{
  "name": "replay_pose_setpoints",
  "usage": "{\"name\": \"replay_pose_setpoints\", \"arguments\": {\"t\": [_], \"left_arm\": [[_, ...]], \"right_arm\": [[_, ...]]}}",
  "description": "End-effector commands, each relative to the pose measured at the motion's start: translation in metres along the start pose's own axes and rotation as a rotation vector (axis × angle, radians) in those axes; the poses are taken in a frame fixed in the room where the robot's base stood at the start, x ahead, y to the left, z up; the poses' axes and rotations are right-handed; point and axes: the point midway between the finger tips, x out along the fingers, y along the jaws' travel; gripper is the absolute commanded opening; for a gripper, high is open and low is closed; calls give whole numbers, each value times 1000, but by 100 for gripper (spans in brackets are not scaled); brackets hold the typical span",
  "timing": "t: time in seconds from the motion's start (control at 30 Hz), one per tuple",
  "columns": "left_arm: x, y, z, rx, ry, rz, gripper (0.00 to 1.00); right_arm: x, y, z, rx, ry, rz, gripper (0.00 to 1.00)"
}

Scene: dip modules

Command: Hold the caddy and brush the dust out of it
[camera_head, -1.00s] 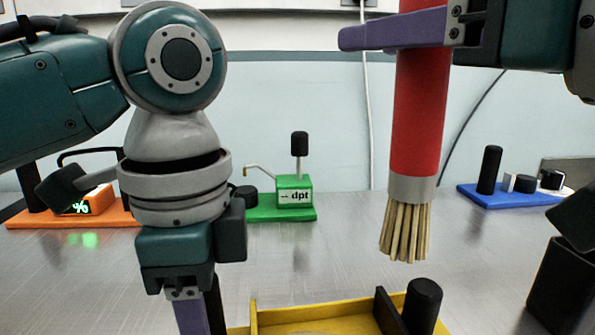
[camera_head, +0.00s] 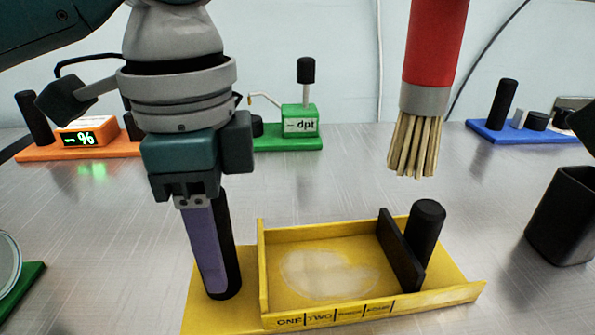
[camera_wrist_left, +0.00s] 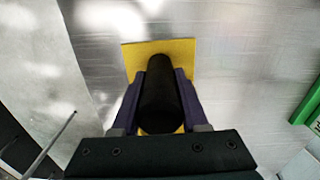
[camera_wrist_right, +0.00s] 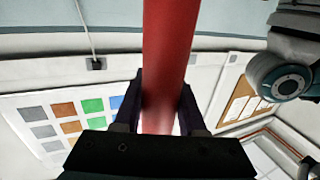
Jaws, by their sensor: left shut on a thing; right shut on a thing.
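The yellow caddy (camera_head: 262,275) sits on the grey table, its low-walled tray at the right holding a pale dust patch (camera_head: 325,275). A black post (camera_head: 228,262) stands at its left end. My left gripper (camera_head: 212,275) is shut on this post, one purple finger showing in the head view; both fingers flank the post in the left wrist view (camera_wrist_left: 160,95). The red brush (camera_head: 432,45) hangs bristles down above the tray's right part, clear of it. My right gripper (camera_wrist_right: 160,105) is shut on the brush's red handle in the right wrist view and out of the head view.
A black divider (camera_head: 400,250) and second black post (camera_head: 426,228) stand at the tray's right. A dark bin (camera_head: 563,218) is at right. Orange (camera_head: 85,150), green (camera_head: 285,142) and blue (camera_head: 520,130) modules line the back. Bare table lies between.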

Motion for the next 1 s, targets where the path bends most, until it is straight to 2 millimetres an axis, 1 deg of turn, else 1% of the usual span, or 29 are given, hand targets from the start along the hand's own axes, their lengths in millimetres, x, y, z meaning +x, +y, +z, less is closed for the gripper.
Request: {"name": "replay_pose_setpoints", "arguments": {"t": [0.13, 0.2, 0.27, 0.4, 0.5, 0.73, 1.0], "left_arm": [[0, 0, 0, 0, 1, 0, 0], [0, 0, 0, 0, 1, 0, 0], [0, 0, 0, 0, 2, 0, 0], [0, 0, 0, 0, 2, 0, 0], [0, 0, 0, 0, 1, 0, 0], [0, 0, 0, 0, 1, 0, 0], [0, 0, 0, 0, 1, 0, 0]], "right_arm": [[0, 0, 0, 0, 1, 0, 0], [2, 0, 3, 4, 1, 6, 0], [6, 1, 10, 12, 3, 21, 0], [18, 0, 37, 20, 17, 71, 0], [22, -4, 51, 8, 27, 93, 0], [24, -5, 68, -1, 32, 100, 0], [24, -5, 94, -1, 31, 101, 0]]}}
